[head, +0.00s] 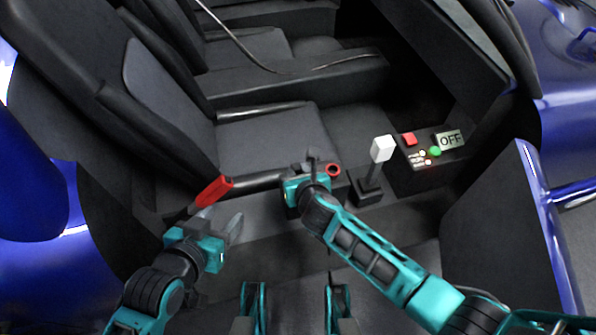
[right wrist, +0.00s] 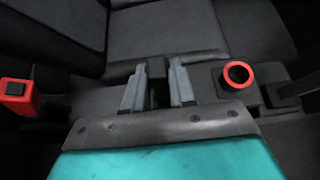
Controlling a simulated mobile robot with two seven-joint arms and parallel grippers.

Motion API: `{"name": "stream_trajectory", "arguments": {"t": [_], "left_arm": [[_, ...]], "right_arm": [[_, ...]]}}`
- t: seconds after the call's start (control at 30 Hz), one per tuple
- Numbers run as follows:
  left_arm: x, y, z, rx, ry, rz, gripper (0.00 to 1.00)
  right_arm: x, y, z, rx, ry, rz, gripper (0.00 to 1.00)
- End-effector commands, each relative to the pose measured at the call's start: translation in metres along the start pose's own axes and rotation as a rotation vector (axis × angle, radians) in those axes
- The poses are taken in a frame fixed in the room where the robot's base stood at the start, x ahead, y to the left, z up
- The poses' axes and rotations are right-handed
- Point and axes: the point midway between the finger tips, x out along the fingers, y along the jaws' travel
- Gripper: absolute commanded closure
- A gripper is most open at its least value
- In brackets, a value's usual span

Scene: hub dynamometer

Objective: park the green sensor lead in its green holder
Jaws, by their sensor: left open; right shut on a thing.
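My right gripper (head: 309,166) is over the dark sill beside the seat. In the right wrist view, the fingers of my right gripper (right wrist: 158,88) are closed around a small dark block (right wrist: 157,70). I cannot tell what this block belongs to. My left gripper (head: 210,215) is open and empty, its fingers just below a red-handled lever (head: 214,190). I make out no green lead and no green holder in either view. The only green that shows is a small round button (head: 435,151) on the panel at the right.
A red ring (head: 333,170) stands just right of my right gripper, also in the right wrist view (right wrist: 237,74). A white-topped lever (head: 382,149) rises farther right. Beyond it are a red button (head: 409,138) and an OFF display (head: 450,140).

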Motion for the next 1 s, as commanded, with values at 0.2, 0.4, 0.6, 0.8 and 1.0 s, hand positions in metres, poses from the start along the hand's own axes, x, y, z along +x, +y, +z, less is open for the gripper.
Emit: {"name": "stream_trajectory", "arguments": {"t": [0.2,0.4,0.6,0.8,1.0], "left_arm": [[0.0,-0.001,0.002,0.004,-0.003,0.0,0.45],[-0.002,-0.001,-0.001,0.004,-0.004,0.0,0.45],[-0.005,-0.001,-0.004,0.004,-0.004,0.0,0.45],[-0.008,0.0,-0.009,0.004,-0.001,0.0,0.45],[-0.01,0.0,-0.013,0.004,0.001,0.0,0.45]], "right_arm": [[0.0,0.0,0.0,0.0,0.0,0.0,1.0],[-0.002,0.0,0.002,0.0,0.0,0.0,1.0],[-0.004,0.0,0.005,0.0,0.0,0.0,1.0],[-0.005,0.0,0.008,0.0,0.0,0.0,1.0],[-0.007,0.0,0.01,0.0,0.0,0.0,1.0]]}}
